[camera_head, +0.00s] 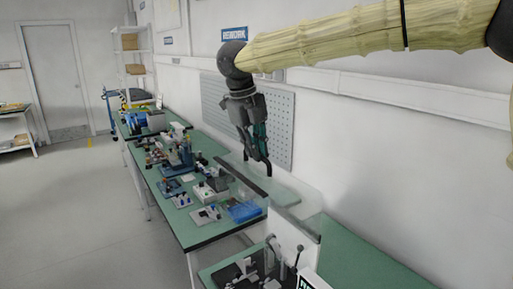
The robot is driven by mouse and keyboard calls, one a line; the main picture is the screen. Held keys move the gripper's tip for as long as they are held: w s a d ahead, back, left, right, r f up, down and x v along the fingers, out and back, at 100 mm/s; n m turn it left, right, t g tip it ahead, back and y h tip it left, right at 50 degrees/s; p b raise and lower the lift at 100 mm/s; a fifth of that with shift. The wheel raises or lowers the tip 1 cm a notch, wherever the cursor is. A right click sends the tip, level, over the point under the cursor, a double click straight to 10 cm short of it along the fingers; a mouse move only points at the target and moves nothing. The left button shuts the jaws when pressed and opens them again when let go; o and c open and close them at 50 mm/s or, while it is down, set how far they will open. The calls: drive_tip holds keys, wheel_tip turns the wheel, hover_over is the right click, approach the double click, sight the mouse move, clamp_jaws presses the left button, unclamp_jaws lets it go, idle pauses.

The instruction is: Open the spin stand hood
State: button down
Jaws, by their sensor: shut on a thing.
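The spin stand hood (236,185) looks like a clear, see-through cover with a dark upper edge, on the green bench near the wall. My gripper (258,164) reaches down from above, beside the wall panel. Its fingers are at the hood's upper back part and are shut on it. The exact grip point is small and partly hidden by the fingers. I cannot tell how far the hood is raised. Blue parts (244,211) show under or behind the clear panel.
Several small devices (180,155) crowd the long green bench to the left. A pale partition with a dark top edge (293,225) stands in front of the hood. A grey pegboard (281,125) is on the wall behind my gripper. The floor (80,220) at left is clear.

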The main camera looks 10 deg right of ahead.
sight(243, 173)
drive_tip(key=shift+s+a+f+t+h+b, duration=0.15)
drive_tip(key=shift+s+a+f+h, duration=0.2)
drive_tip(key=shift+a+f, duration=0.35)
drive_tip(key=shift+s+a+f+t+h+b, duration=0.1)
drive_tip(key=shift+s+a+f+h+b, duration=0.2)
drive_tip(key=shift+a, duration=0.65)
drive_tip(key=shift+s+a+f+t+h+b, duration=0.15)
drive_tip(key=shift+s+a+f+h, duration=0.15)
drive_tip(key=shift+a+f, duration=0.45)
drive_tip(key=shift+r, duration=0.1)
drive_tip(key=c, duration=1.8)
unclamp_jaws()
drive_tip(key=o, duration=0.3)
drive_tip(key=shift+w, duration=0.25)
drive_tip(key=shift+s, duration=0.15)
drive_tip(key=v, duration=1.2)
